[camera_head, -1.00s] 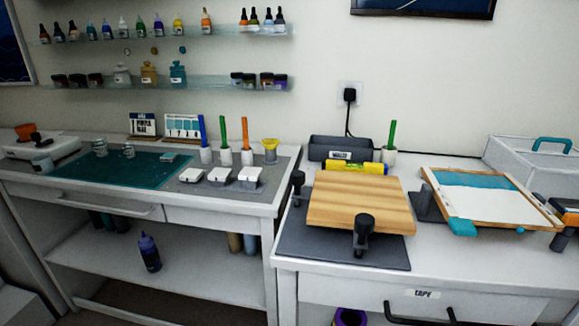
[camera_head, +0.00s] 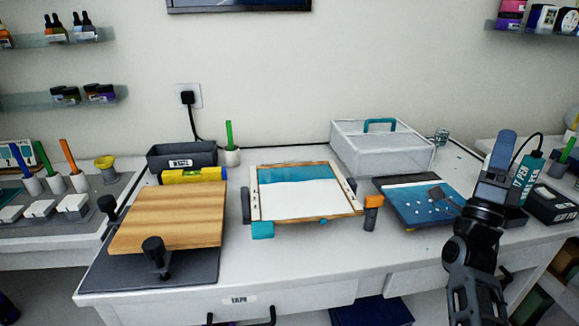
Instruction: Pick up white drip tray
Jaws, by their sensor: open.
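I cannot pick out the white drip tray with certainty. A shallow, wood-framed panel (camera_head: 300,200) with a white surface and a teal band lies mid-counter. Behind it to the right stands a white, translucent-looking box (camera_head: 375,150) with a teal handle on top. My gripper (camera_head: 500,160) is raised at the right, apart from both of these, with nothing visible in it. It is open, though its fingertips are hard to make out from this angle.
A wooden board (camera_head: 170,218) with black clamps sits on a dark mat (camera_head: 110,265) at left. A blue panel (camera_head: 410,205) with white spots lies right of the framed panel. A teal bottle (camera_head: 527,172) and black box (camera_head: 552,203) stand beyond my arm. The counter's front strip is clear.

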